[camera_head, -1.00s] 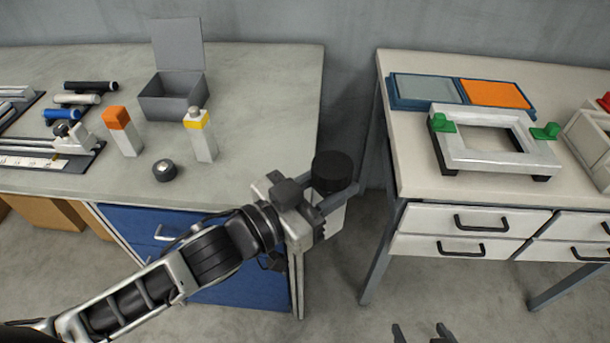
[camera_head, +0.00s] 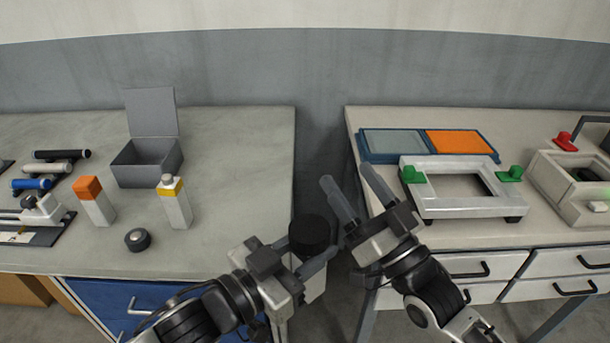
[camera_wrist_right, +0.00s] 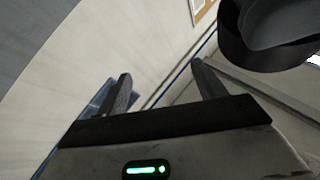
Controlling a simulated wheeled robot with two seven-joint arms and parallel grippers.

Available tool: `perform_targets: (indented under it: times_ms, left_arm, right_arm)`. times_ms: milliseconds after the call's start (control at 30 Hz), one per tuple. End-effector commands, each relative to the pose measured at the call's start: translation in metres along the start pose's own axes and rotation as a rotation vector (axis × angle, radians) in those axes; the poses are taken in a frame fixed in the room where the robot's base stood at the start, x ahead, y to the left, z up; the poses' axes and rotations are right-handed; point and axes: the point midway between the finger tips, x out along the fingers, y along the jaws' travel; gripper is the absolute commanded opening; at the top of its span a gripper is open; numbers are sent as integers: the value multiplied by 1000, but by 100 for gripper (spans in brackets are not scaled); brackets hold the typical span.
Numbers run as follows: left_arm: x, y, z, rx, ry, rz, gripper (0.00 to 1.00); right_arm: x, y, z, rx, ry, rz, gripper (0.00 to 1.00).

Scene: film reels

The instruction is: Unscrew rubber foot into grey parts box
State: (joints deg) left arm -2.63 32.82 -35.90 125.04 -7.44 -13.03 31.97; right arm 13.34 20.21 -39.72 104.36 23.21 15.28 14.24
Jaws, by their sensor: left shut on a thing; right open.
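A black round piece (camera_head: 312,232), which looks like the rubber foot, sits on top of a pale body (camera_head: 316,285) in the gap between the tables. My left gripper (camera_head: 311,256) is shut around this assembly from the left; what exactly the fingers press on is partly hidden. My right gripper (camera_head: 349,180) is open and empty, just right of the black piece, fingers pointing up and away. In the right wrist view its open fingers (camera_wrist_right: 161,73) show, with the black piece (camera_wrist_right: 268,38) at upper right, outside them. The grey parts box (camera_head: 148,165) stands lid-up on the left table.
The left table (camera_head: 235,180) holds an orange-topped bottle (camera_head: 95,205), a yellow-collared bottle (camera_head: 175,203) and a small black disc (camera_head: 137,239). The right table holds a white frame (camera_head: 463,205) with green clamps and a blue tray (camera_head: 373,158). The left table's right side is clear.

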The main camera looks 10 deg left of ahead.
Motion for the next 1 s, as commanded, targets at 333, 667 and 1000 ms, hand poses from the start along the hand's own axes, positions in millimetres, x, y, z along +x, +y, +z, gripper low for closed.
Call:
perform_targets:
  times_ms: [333,667,1000]
  left_arm:
    - [0,0,-2,0,4,1,0]
    - [0,0,-2,1,4,1,0]
    - [0,0,-2,1,4,1,0]
  right_arm:
    - [63,-87,-106,-204,368,-477,69]
    - [29,-228,-100,-817,692,-1347,69]
    - [-4,-174,-18,-1475,428,-2479,69]
